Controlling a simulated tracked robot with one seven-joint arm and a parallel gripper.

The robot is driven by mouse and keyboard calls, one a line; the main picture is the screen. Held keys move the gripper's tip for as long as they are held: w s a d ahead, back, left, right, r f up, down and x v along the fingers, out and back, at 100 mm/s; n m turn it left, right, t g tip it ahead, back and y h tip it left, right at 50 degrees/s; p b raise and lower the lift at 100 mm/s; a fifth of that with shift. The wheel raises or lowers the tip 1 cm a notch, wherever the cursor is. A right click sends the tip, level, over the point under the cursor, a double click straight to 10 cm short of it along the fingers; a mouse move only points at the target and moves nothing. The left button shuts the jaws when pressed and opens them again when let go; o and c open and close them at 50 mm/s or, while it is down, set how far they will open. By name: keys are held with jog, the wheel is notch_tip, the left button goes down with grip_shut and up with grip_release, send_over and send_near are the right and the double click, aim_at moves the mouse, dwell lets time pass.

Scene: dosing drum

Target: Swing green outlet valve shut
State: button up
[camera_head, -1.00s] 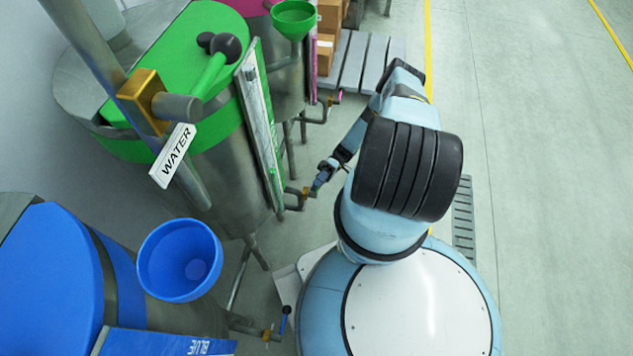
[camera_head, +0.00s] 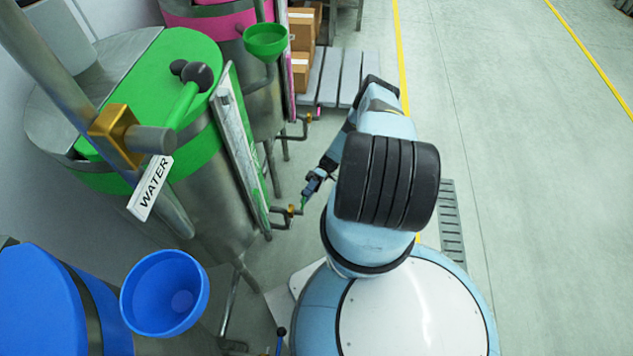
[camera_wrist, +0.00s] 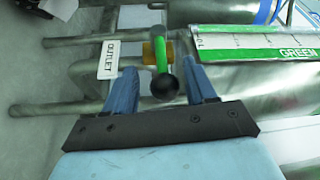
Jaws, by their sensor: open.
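The green outlet valve has a green lever (camera_wrist: 161,55) with a black ball knob (camera_wrist: 164,86) and a brass body (camera_wrist: 150,52), seen in the wrist view on a steel pipe beside the OUTLET label (camera_wrist: 110,60). My gripper (camera_wrist: 165,85) is open, with its two blue fingers on either side of the knob and a gap to each. I cannot tell whether the knob is fully between the fingertips in depth. In the head view my gripper (camera_head: 306,197) is at the small outlet valve (camera_head: 291,209) low on the green drum (camera_head: 190,120). The lever is mostly hidden there.
A blue drum (camera_head: 45,300) with a blue funnel (camera_head: 165,293) stands at the lower left, and a pink drum (camera_head: 220,22) stands behind the green one. Boxes (camera_head: 301,65) sit on a pallet (camera_head: 340,75). The floor to the right is clear.

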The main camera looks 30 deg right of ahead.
jog(key=v, duration=1)
jog(key=shift+f, duration=0.1)
